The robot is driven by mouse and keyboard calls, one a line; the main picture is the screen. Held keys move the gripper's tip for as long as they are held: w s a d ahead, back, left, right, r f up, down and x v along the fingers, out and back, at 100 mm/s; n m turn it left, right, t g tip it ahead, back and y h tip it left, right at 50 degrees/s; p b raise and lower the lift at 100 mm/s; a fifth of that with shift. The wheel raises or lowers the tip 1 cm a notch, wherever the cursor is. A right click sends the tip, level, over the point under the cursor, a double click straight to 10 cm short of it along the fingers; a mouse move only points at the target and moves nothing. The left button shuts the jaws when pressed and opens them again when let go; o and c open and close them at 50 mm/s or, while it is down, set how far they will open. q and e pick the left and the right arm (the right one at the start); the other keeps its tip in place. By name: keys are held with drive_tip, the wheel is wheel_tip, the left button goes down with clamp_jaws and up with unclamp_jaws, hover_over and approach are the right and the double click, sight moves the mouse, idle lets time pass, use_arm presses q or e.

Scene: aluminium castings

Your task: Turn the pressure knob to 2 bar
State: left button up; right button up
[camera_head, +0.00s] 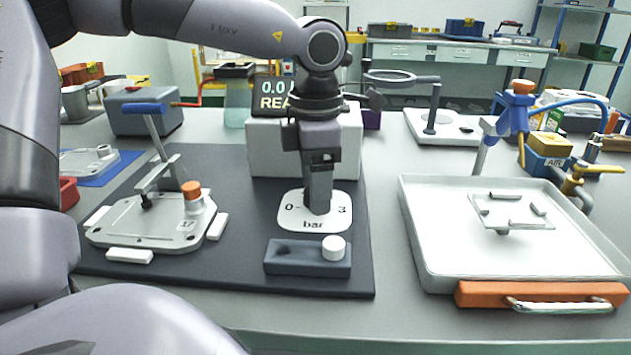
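The white dial plate (291,219) lies on the dark mat, marked 0 at its left, 3 at its right and "bar" in front. My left gripper (317,208) points straight down over the middle of the plate. Its fingers hide the knob and the dial's far marks, so I cannot tell the knob's angle or whether the fingers grip it. The display (272,94) behind reads 0.0 and "REA", its right part hidden by my arm. My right gripper is not in view.
A grey block with a white round button (333,248) sits before the dial. A clamp fixture with a casting (150,222) stands left. A white tray (425,245) with an orange front stands right. A white box (262,150) stands close behind the gripper.

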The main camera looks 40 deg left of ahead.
use_arm(q)
drive_tip(key=shift+r+p, duration=0.75)
drive_tip(key=shift+r, duration=2.9)
